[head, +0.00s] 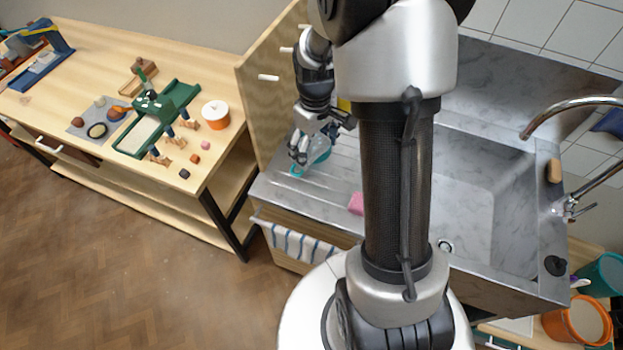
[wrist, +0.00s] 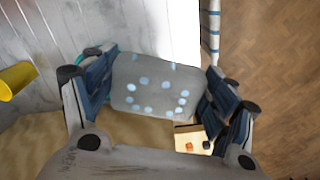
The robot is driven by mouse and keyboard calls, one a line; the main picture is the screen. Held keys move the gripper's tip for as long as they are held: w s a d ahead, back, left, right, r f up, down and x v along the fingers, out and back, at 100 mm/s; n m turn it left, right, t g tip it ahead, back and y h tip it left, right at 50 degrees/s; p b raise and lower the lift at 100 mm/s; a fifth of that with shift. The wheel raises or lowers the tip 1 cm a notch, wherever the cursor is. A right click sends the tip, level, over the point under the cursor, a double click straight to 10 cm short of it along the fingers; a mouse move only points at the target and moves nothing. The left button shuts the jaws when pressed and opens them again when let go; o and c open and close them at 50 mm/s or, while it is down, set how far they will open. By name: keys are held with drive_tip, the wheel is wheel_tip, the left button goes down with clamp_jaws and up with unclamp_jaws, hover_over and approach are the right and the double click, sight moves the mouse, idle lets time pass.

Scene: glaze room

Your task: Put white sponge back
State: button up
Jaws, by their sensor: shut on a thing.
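My gripper (head: 313,140) is over the left part of the draining board beside the sink. In the wrist view my gripper (wrist: 160,92) has its blue-padded fingers closed on both sides of a pale grey block with rounded corners and light dots. This block looks like the white sponge (wrist: 150,88), in shade. In the head view the fingers mostly hide it and I cannot make it out clearly. A teal-edged, glassy thing (head: 297,171) shows at the fingertips; I cannot tell whether it touches them.
A pink sponge (head: 356,203) lies on the draining board (head: 275,188). The sink basin (head: 490,205) is to the right, with a curved tap (head: 570,103). A pegged wooden panel (head: 262,95) stands at left. A wooden table (head: 100,60) holds tools and pots. A striped towel (head: 300,245) hangs in front.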

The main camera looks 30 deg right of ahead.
sight(314, 190)
wheel_tip(314, 190, down, 18)
drive_tip(key=b, duration=0.3)
drive_tip(key=shift+r, duration=0.2)
drive_tip(key=shift+f, duration=0.2)
drive_tip(key=o, duration=1)
drive_tip(key=shift+r, duration=0.15)
